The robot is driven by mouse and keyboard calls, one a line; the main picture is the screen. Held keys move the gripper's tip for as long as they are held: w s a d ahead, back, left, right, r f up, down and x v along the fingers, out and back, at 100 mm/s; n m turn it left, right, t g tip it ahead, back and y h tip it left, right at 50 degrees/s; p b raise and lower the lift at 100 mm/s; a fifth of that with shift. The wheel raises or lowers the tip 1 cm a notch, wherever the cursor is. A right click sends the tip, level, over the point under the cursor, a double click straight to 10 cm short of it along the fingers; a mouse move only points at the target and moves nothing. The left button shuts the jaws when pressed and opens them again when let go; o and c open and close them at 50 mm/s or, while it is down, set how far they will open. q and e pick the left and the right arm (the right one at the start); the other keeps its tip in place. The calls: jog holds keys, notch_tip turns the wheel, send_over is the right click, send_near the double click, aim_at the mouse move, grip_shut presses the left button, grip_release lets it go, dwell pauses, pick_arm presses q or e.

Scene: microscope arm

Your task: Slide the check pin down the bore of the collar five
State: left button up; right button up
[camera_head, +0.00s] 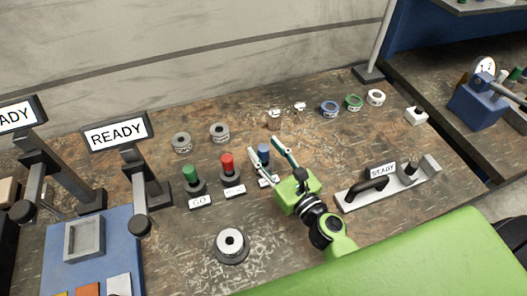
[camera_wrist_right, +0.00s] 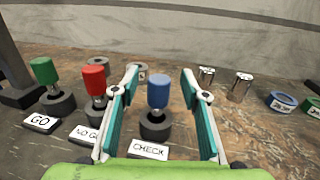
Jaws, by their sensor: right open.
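The check pin has a blue handle (camera_wrist_right: 158,92) and stands upright in a dark round holder (camera_wrist_right: 155,126) behind a CHECK label (camera_wrist_right: 148,149). Its blue top also shows in the head view (camera_head: 263,151). My right gripper (camera_wrist_right: 160,78) is open, with one finger on each side of the pin in the picture; I see no contact. A grey collar (camera_head: 231,240) sits on a dark round base at the front. Two more grey collars (camera_head: 181,142) (camera_head: 219,132) stand farther back. Their markings are too small to read, so I cannot tell which is five. My left gripper is not in view.
The green GO pin (camera_head: 190,172) and red NO GO pin (camera_head: 227,161) stand left of the check pin. Blue, green and white rings (camera_head: 354,102) lie at the back right. A grey fixture (camera_head: 395,184) stands right of my gripper. Two READY displays (camera_head: 117,132) rise at left.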

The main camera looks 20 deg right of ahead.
jog(key=shift+x, duration=0.8)
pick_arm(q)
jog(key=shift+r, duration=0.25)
pick_arm(e)
jog(key=shift+c, duration=0.3)
grip_shut()
jog(key=shift+r, duration=0.1)
